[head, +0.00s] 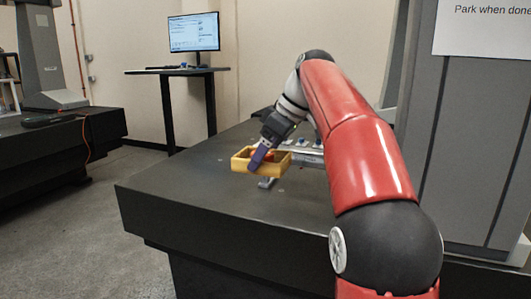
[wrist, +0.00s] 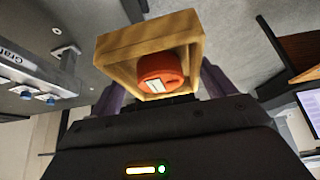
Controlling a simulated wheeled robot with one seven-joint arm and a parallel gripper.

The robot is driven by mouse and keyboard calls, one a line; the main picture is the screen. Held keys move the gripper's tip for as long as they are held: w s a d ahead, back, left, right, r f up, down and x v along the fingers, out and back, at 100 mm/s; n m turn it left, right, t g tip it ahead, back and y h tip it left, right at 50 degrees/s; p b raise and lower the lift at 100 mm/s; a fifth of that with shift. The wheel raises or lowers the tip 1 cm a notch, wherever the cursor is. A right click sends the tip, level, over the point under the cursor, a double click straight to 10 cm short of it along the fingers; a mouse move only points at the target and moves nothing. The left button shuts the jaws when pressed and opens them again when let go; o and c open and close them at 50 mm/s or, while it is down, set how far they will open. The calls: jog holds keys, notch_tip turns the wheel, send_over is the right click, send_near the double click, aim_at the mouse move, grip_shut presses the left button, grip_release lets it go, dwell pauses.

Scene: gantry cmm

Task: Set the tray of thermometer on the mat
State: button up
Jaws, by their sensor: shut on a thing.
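A yellow wooden tray (head: 281,166) is held above the dark table by my gripper (head: 258,162), whose purple fingers are shut on it. The tray (wrist: 150,40) fills the upper middle of the wrist view, with a finger on either side of it. A round orange-red thing with a pale label, seemingly the thermometer (wrist: 160,70), sits inside the tray. A little of it also shows in the head view (head: 268,153). I cannot make out the mat in either view.
The dark slab table (head: 190,200) has much free room to the left and front of the tray. A small grey metal piece (head: 266,183) shows just below the tray. A grey rail with blue knobs (head: 305,146) lies behind it. A monitor desk (head: 180,71) stands farther back.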

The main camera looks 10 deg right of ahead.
jog(key=shift+s+a+f, duration=0.1)
jog(key=shift+s+a, duration=0.1)
jog(key=shift+s, duration=0.15)
jog(key=shift+f, duration=0.65)
notch_tip(320, 180, down, 44)
jog(key=s+m+t+h, duration=0.2)
jog(key=m+h, duration=0.2)
jog(key=m, duration=0.6)
jog(key=shift+s+a+m+h, duration=0.15)
jog(key=shift+s+m+h, duration=0.2)
jog(key=shift+m+h, duration=0.05)
jog(key=shift+s+f, duration=0.1)
